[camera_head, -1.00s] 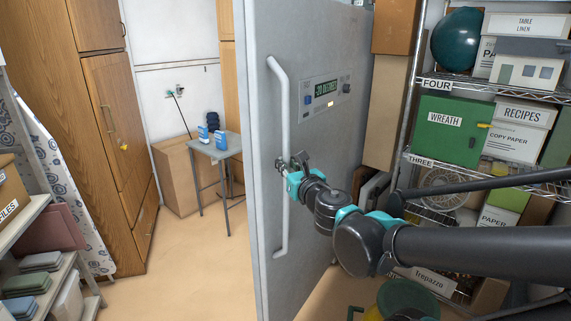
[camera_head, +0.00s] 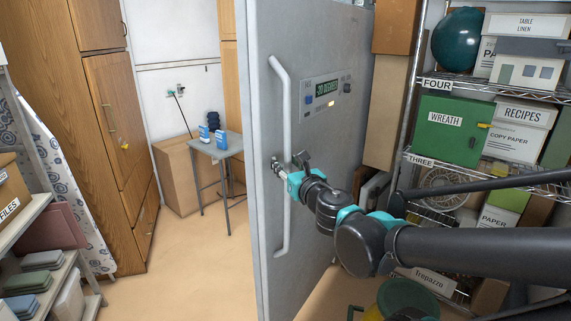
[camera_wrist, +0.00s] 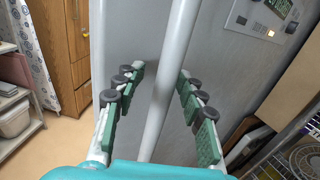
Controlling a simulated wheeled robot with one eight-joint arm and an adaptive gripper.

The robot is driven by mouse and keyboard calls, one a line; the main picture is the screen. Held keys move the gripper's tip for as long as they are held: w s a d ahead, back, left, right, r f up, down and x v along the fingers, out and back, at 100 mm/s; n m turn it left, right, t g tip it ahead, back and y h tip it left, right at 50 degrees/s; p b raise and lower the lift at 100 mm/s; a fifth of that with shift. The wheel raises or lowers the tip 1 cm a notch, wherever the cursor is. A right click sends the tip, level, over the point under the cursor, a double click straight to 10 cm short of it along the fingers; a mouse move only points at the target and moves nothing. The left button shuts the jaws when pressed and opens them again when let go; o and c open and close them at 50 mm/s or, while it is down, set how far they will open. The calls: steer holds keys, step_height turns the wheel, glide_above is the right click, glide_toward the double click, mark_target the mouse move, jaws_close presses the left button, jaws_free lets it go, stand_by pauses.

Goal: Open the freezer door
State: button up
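The grey freezer door (camera_head: 330,150) stands upright in the middle of the head view, with a long vertical bar handle (camera_head: 286,110) near its left edge. I see no gap that shows whether the door is ajar. My gripper (camera_head: 289,166) is at about the handle's mid-height. In the wrist view, the handle (camera_wrist: 170,85) runs between the two green-padded fingers of my gripper (camera_wrist: 161,72). The fingers are spread, one on each side of the bar, with visible space on both sides.
A metal shelf rack (camera_head: 425,161) with boxes stands close on the right. A wooden cabinet (camera_head: 118,130) and a low shelf (camera_head: 40,268) are on the left. A small table (camera_head: 217,147) with blue items stands behind. The floor (camera_head: 190,265) left of the freezer is clear.

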steer(key=v, duration=0.7)
steer(key=shift+s, duration=0.2)
steer(key=shift+d, duration=0.15)
stand_by(0.5)
steer(key=w+d+f+m+g+h, duration=0.2)
steer(key=d+f+m+h, duration=0.3)
steer(key=d+f+m, duration=0.5)
steer(key=w+d+f+m+g+h, duration=0.2)
steer(key=d+f+m+h, duration=0.3)
steer(key=d+m, duration=0.7)
steer(key=s+a+f+m+g+y, duration=0.2)
steer(key=s+f+m+g, duration=0.6)
steer(key=f+m, duration=0.5)
steer(key=s+a+m, duration=0.1)
steer(key=s+m, duration=0.1)
steer(key=m, duration=0.4)
